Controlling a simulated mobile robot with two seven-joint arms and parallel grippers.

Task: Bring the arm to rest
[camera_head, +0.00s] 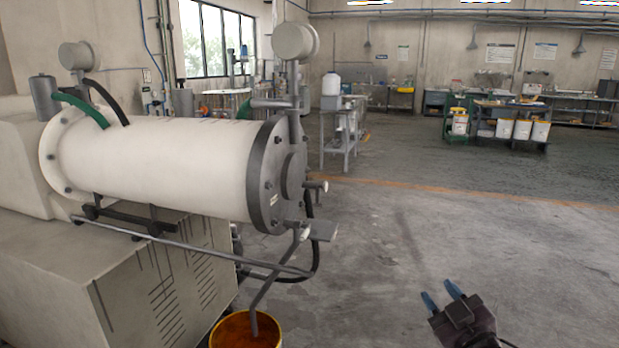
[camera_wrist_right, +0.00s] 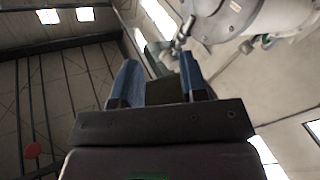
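My right gripper (camera_head: 441,297) is at the lower right of the head view, with two blue fingers spread apart and nothing between them. It is over open floor, to the right of the milling machine and clear of it. In the right wrist view its two blue fingers (camera_wrist_right: 160,85) also stand apart and empty, pointing up toward the ceiling and part of the machine. My left gripper does not show in either view.
A white horizontal mill (camera_head: 170,165) stands at left, with a pipe leading into an orange-filled bucket (camera_head: 246,330). A grey stand (camera_head: 343,135) is behind it. A cart (camera_head: 500,112) with white buckets is far right. The floor (camera_head: 430,225) between is clear.

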